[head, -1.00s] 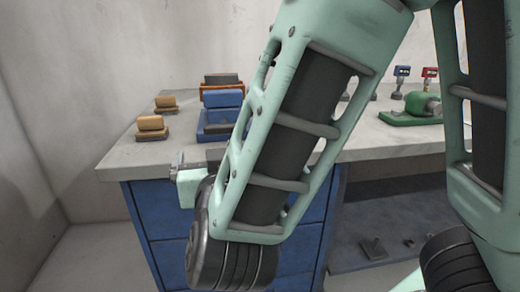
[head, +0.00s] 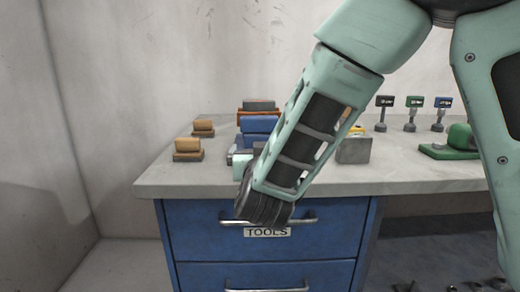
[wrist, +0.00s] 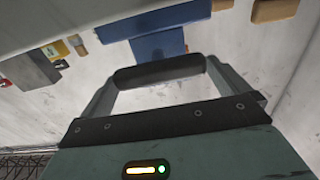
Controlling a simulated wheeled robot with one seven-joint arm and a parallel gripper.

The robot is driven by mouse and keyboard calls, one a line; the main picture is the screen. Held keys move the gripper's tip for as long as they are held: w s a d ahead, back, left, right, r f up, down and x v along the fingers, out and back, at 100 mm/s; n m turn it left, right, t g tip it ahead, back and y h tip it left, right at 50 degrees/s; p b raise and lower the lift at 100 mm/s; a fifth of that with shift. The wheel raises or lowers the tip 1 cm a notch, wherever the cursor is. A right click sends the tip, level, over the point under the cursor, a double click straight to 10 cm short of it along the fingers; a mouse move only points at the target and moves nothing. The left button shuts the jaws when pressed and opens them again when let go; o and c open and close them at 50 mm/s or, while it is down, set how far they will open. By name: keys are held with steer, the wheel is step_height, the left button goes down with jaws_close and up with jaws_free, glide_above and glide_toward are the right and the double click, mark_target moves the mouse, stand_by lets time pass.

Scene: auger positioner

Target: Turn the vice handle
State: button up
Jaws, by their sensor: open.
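What looks like the vice is the blue block-shaped thing (head: 260,125) on the worktop, partly covered by my arm in the head view. A blue block also shows at the top of the wrist view (wrist: 150,45). I cannot make out its handle. My gripper (wrist: 158,77) is open, with its two side pieces rising from the green body. A dark rounded bar lies across between them, and I cannot tell whether it is part of the gripper. In the head view my arm hides most of the gripper, and a pale piece of it shows close beside the blue block's front left.
The worktop (head: 400,178) stands over blue drawers (head: 190,240) with metal handles. Tan blocks (head: 187,149) lie to the left, a grey block (head: 353,150) to the right. A green tool (head: 455,142) and several small stands are farther right. The left front corner is clear.

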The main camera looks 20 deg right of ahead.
steer(key=shift+x, duration=1.15)
steer(key=c, duration=0.7)
steer(key=shift+f+m+b, duration=0.1)
steer(key=shift+m+b, duration=0.2)
steer(key=shift+b, duration=0.15)
steer(key=m+b, duration=0.4)
steer(key=shift+d+f+m+b, duration=0.2)
steer(key=shift+m+b, duration=0.1)
steer(key=shift+m, duration=0.1)
steer(key=m+b, duration=0.3)
steer(key=shift+s+d, duration=0.1)
steer(key=shift+m+b, duration=1)
steer(key=shift+m, duration=0.1)
